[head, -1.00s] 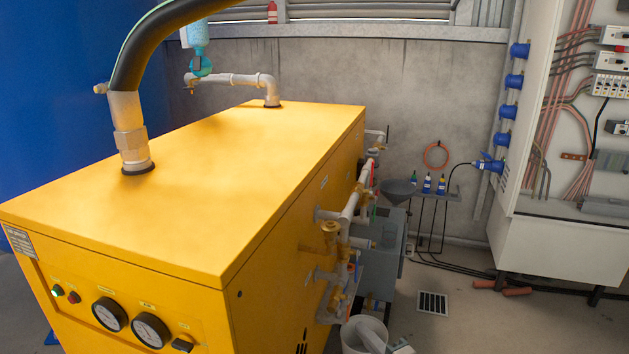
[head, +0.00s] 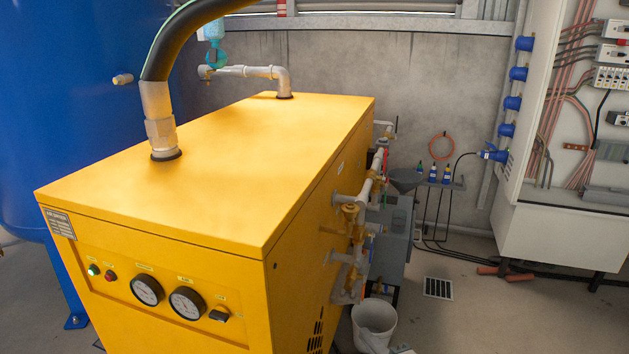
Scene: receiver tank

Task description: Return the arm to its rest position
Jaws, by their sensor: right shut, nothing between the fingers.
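Only a small pale part of my right gripper (head: 399,349) shows, at the bottom edge of the head view, just right of the white bucket (head: 374,318). It is shut with nothing held, and most of it and its arm are cut off by the frame. The bucket stands on the floor beside the yellow air dryer (head: 215,170). I cannot tell whether the gripper touches the bucket. My left gripper is not in view.
Pipes with brass valves (head: 350,210) stick out from the dryer's right side. A grey box (head: 393,240) stands behind them. A blue tank (head: 80,100) is at left, an open electrical cabinet (head: 545,235) at right. The floor (head: 490,325) at lower right is clear.

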